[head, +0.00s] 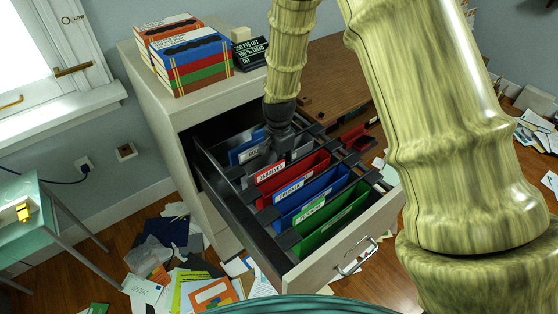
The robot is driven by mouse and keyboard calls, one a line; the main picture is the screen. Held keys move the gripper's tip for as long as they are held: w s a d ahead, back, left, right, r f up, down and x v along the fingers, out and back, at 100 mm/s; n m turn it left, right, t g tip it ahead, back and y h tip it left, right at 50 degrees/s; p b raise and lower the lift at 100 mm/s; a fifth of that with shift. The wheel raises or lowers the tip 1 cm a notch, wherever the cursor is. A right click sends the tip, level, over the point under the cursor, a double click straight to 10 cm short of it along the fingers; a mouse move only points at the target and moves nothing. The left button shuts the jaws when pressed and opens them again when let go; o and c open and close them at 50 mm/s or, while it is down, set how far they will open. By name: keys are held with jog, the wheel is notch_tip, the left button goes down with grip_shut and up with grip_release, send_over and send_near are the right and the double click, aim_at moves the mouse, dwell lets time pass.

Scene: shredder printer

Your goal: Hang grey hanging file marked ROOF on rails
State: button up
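The open drawer (250,220) holds a row of coloured hanging files between dark side rails (225,187). My gripper (287,150) reaches down into the rear half of the drawer, between a blue file (240,153) and a red file (290,180). A grey surface (264,161) shows beside my gripper and may be the grey file; no ROOF label is readable. My fingertips are dark and partly hidden against the files, so I cannot tell whether they are open or shut, or whether they hold the grey piece.
Another blue file (316,194) and a green file (335,220) hang toward the drawer front (340,250). Striped boxes (190,60) and a black sign (250,53) stand on the cabinet top. Papers (180,275) litter the floor. A teal table (30,215) stands at left.

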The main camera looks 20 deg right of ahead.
jog(key=shift+f, duration=0.2)
jog(key=o, duration=1.2)
